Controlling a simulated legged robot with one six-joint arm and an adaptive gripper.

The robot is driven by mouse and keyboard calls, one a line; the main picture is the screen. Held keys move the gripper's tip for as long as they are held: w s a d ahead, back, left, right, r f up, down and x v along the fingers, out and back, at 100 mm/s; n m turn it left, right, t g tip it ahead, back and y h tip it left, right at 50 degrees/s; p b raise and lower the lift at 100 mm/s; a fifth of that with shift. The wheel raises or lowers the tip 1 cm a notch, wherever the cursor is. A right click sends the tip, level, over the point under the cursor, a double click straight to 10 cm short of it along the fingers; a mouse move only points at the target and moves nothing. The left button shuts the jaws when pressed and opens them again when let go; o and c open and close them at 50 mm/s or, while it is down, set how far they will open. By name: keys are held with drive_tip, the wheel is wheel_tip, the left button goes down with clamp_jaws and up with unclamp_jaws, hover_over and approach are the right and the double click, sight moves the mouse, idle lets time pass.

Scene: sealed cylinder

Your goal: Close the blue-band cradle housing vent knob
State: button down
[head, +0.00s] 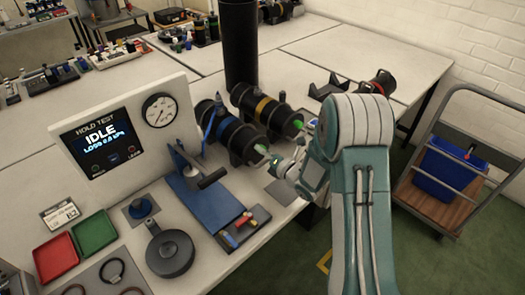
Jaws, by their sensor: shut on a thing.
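The blue-band housing (219,122) is a black cylinder lying in its cradle on the white bench, right of the test panel. Its near end faces my arm and carries a small green vent knob (261,149). My gripper (270,157) is at that end, with its fingers shut on the knob. The fingers and wrist partly hide the knob, and its turn angle cannot be told. The yellow-band housing (264,106) lies behind and to the right, with its own green knob (297,124).
The hold test panel (120,130) reads IDLE, with a gauge (159,109) beside it. A blue press stand (205,205) stands in front. A black post (239,45) rises behind the housings. A cart (458,180) with a blue bin stands on the floor at right.

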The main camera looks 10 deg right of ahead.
drive_tip(key=m, duration=0.4)
drive_tip(key=shift+d+f, duration=0.1)
drive_tip(key=m, duration=0.9)
drive_tip(key=shift+f, duration=0.1)
drive_tip(key=m, duration=0.8)
drive_tip(key=shift+m, duration=0.3)
drive_tip(key=m, duration=0.4)
drive_tip(key=shift+s+f+m, duration=0.1)
drive_tip(key=shift+m, duration=0.2)
drive_tip(key=m, duration=0.8)
drive_tip(key=shift+m, duration=0.3)
